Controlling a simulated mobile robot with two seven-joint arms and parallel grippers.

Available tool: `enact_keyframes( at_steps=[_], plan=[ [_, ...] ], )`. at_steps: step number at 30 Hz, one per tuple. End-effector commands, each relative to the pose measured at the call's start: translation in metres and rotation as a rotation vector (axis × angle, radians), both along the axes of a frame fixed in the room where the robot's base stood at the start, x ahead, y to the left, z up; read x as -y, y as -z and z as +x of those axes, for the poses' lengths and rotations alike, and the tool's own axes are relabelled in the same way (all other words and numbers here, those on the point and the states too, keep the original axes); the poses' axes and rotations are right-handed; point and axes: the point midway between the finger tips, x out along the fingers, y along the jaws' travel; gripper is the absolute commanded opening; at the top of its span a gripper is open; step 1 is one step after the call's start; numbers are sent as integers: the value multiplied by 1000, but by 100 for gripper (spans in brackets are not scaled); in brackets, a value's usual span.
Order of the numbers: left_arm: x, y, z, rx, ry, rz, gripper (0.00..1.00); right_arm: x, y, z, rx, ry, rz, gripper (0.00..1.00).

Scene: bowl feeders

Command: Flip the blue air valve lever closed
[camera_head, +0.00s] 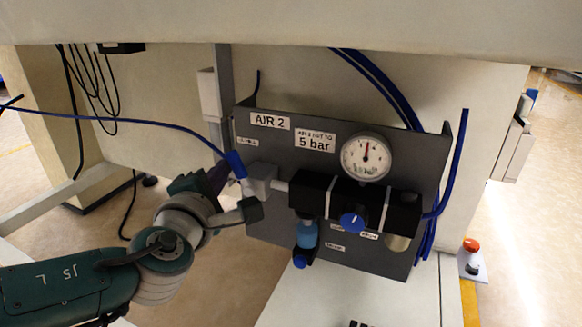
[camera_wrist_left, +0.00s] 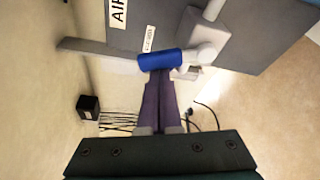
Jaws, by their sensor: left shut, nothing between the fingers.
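The blue air valve lever (camera_head: 236,164) is at the left edge of the grey AIR 2 panel, beside a light grey valve block (camera_head: 262,181). In the head view it stands steeply, its top leaning slightly left. In the left wrist view the blue lever (camera_wrist_left: 160,60) lies crosswise just beyond my fingertips. My left gripper (camera_head: 218,177) is shut and empty, with its dark purple fingers just left of the lever. In the left wrist view the fingertips of my left gripper (camera_wrist_left: 158,74) meet the lever's near edge; I cannot tell whether they touch. My right gripper is out of view.
The panel (camera_head: 277,150) carries a round pressure gauge (camera_head: 366,157), a black regulator with a blue knob (camera_head: 353,220) and a blue filter bowl (camera_head: 307,233). A blue hose (camera_head: 130,120) runs in from the left near the lever. A pale beam overhangs the top.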

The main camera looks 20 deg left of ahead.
Motion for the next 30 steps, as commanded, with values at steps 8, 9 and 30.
enact_keyframes(
  at_steps=[8, 9, 30],
  plan=[
    [12, -7, 0, 7, 2, 213, 0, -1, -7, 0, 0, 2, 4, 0],
    [13, -7, 0, 7, 1, 238, 0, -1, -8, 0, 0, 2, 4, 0],
    [20, -9, -1, 8, 0, 251, 0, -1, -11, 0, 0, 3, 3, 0]
  ],
)
